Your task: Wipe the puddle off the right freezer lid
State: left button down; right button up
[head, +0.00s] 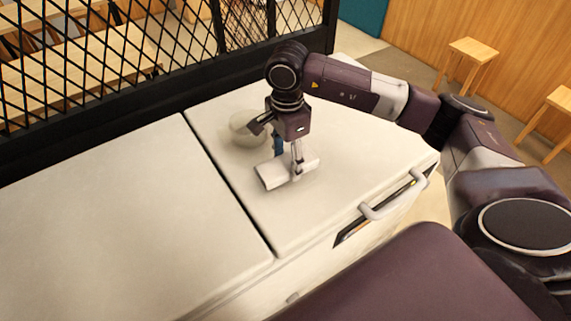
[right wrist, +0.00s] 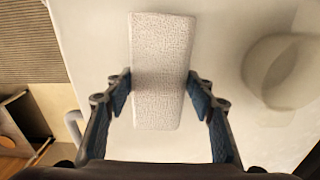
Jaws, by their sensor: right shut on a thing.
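My right gripper (head: 290,165) is over the right freezer lid (head: 350,165), shut on a white, textured, block-shaped wiper (head: 271,176). In the right wrist view its two fingertips (right wrist: 160,82) press on the long sides of the wiper (right wrist: 163,50). The wiper lies low at the lid; I cannot tell if it touches. My left gripper is not in view.
The left lid (head: 110,220) is bare. A black mesh partition (head: 170,50) stands behind. A handle (head: 385,205) is on the freezer front.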

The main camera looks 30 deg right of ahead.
jog(key=shift+d+r, duration=0.15)
jog(key=shift+r, duration=0.5)
jog(key=shift+r+p, duration=0.55)
jog(key=shift+r, duration=0.25)
jog(key=shift+r+p, duration=0.55)
jog(key=shift+r, duration=0.55)
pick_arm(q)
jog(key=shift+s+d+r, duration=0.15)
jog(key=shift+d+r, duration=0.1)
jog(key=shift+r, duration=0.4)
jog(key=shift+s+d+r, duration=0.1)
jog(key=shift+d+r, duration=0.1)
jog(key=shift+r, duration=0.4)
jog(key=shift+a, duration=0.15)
